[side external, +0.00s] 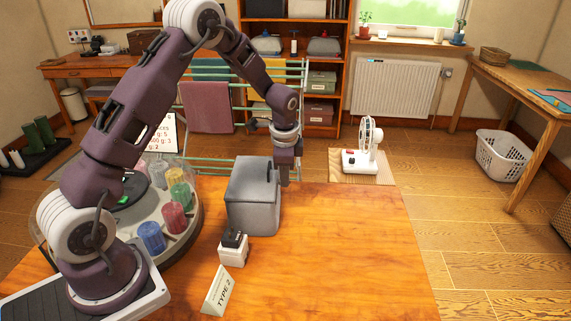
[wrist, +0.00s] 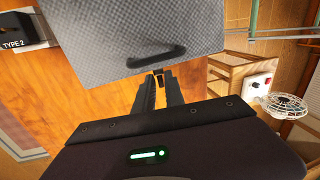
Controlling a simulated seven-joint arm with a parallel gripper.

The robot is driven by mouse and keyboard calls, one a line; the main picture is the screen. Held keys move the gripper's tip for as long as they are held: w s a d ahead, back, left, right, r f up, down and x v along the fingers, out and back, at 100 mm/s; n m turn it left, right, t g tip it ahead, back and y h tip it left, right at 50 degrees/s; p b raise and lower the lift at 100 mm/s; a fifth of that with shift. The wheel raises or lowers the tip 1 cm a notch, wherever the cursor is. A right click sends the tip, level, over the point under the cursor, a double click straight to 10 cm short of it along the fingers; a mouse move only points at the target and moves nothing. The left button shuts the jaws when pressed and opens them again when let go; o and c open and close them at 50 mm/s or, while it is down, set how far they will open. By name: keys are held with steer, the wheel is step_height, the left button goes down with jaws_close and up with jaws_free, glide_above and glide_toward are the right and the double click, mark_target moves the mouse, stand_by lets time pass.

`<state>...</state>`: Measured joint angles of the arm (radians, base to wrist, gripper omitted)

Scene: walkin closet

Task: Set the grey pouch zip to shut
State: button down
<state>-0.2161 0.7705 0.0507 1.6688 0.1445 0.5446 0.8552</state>
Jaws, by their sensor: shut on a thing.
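The grey pouch (side external: 252,205) stands upright on the wooden table, right of the round carousel. In the wrist view the pouch (wrist: 110,35) shows a textured grey face with a dark curved handle or strap (wrist: 157,57). My gripper (side external: 285,181) points down at the pouch's right side. In the wrist view my gripper (wrist: 160,77) is shut on a small dark piece, apparently the zip pull (wrist: 159,78), just beyond the pouch's edge. The zip line is not clearly visible, so I cannot tell how far it is closed.
A round carousel (side external: 191,226) with several coloured jars stands left of the pouch. A white fan (side external: 366,147) stands behind right. The table's right part is clear.

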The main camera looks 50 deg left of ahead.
steer(key=s+d, duration=0.5)
steer(key=d, duration=0.1)
steer(key=shift+s, duration=0.15)
steer(key=c, duration=1.5)
jaws_free()
steer(key=shift+c, duration=0.2)
step_height(320, 180, up, 7)
steer(key=d, duration=0.1)
steer(key=shift+s, duration=0.45)
